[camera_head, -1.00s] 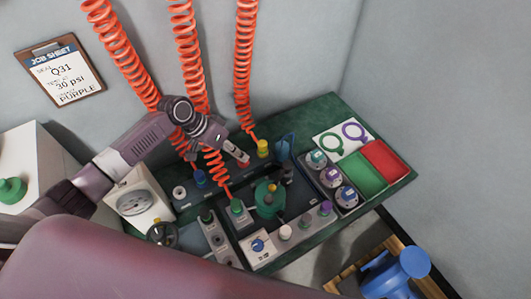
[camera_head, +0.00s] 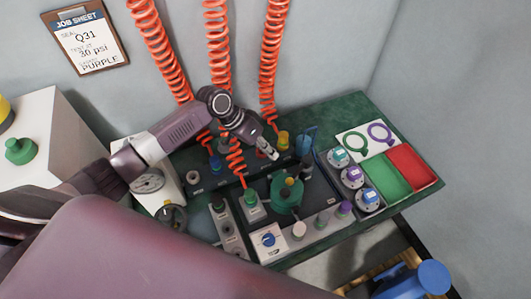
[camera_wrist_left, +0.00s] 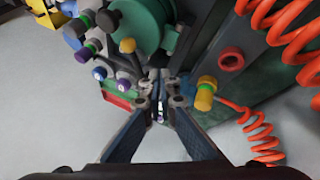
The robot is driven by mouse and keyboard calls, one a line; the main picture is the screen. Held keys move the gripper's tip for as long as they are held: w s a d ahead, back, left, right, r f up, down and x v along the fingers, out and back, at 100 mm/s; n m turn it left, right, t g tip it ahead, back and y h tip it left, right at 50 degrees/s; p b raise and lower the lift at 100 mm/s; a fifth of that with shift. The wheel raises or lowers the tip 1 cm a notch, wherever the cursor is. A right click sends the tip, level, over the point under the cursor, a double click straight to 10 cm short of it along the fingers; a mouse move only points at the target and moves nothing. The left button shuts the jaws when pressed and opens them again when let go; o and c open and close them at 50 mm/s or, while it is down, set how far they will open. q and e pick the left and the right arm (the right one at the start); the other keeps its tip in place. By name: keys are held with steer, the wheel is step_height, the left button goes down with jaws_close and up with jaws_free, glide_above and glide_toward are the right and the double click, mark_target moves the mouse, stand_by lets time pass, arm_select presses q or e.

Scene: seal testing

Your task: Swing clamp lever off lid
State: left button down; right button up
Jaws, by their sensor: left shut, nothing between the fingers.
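The green round lid (camera_head: 286,198) sits on the test fixture in the middle of the bench. A small yellow-topped knob (camera_head: 289,181) stands over it. In the wrist view the green lid (camera_wrist_left: 150,22) is at the top, with a yellow knob (camera_wrist_left: 127,45) at its edge. I cannot clearly make out the clamp lever's arm. My left gripper (camera_head: 273,155) is shut and empty, behind the lid and near a yellow hose fitting (camera_head: 283,140). Its fingertips (camera_wrist_left: 160,98) meet below the lid in the wrist view. My right gripper is not in view.
Orange coiled hoses (camera_head: 270,60) hang behind the bench. Labelled round parts (camera_head: 353,175) sit right of the fixture, beside green (camera_head: 387,177) and red (camera_head: 413,167) trays. A blue upright piece (camera_head: 307,140) stands behind the fixture.

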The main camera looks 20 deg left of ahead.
mark_target(299, 170)
arm_select(q)
steer(key=b+x, duration=0.3)
steer(key=x, duration=0.1)
steer(key=shift+d+f+b, duration=0.2)
steer(key=shift+f+b, duration=0.1)
steer(key=shift+b, duration=0.05)
steer(key=shift+s+d+f, duration=0.1)
steer(key=shift+s+d, duration=0.1)
steer(key=shift+d, duration=0.4)
steer(key=shift+s+d+f, duration=0.1)
steer(key=shift+s+d, duration=0.1)
steer(key=shift+d, duration=0.35)
steer(key=shift+s+d, duration=0.2)
steer(key=shift+d, duration=0.3)
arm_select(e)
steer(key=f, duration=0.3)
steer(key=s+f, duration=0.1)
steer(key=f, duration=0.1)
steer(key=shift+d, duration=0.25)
